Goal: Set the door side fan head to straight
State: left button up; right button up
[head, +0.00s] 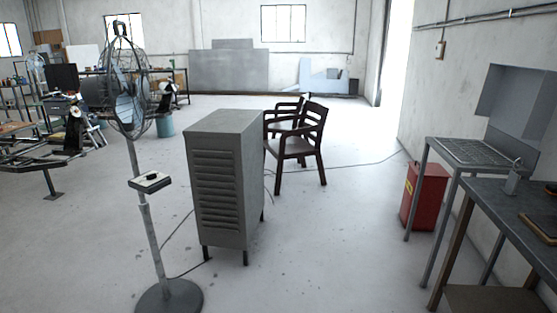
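A standing fan with a round wire-caged head (130,88) is at the left front in the head view. Its pole carries a small control box (149,181) and ends in a round dark base (169,299) on the floor. The fan head is turned partly sideways, so its cage looks narrow. The door opening (391,50) is bright, at the back right. Neither of my grippers is in view.
A grey louvred cabinet (226,180) stands right of the fan, with dark wooden chairs (297,148) behind it. A red box (424,195) and metal tables (505,205) line the right wall. Cables cross the floor. The floor between cabinet and tables is open.

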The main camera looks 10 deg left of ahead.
aim_at(102, 91)
jog(key=i+u, duration=0.2)
jog(key=i, duration=0.25)
jog(key=i+u, duration=0.2)
jog(key=i, duration=0.25)
jog(key=i+u, duration=0.2)
jog(key=i, duration=0.25)
jog(key=i+l+u, duration=0.2)
jog(key=i, duration=0.25)
jog(key=i+l+u, duration=0.2)
jog(key=i, duration=0.25)
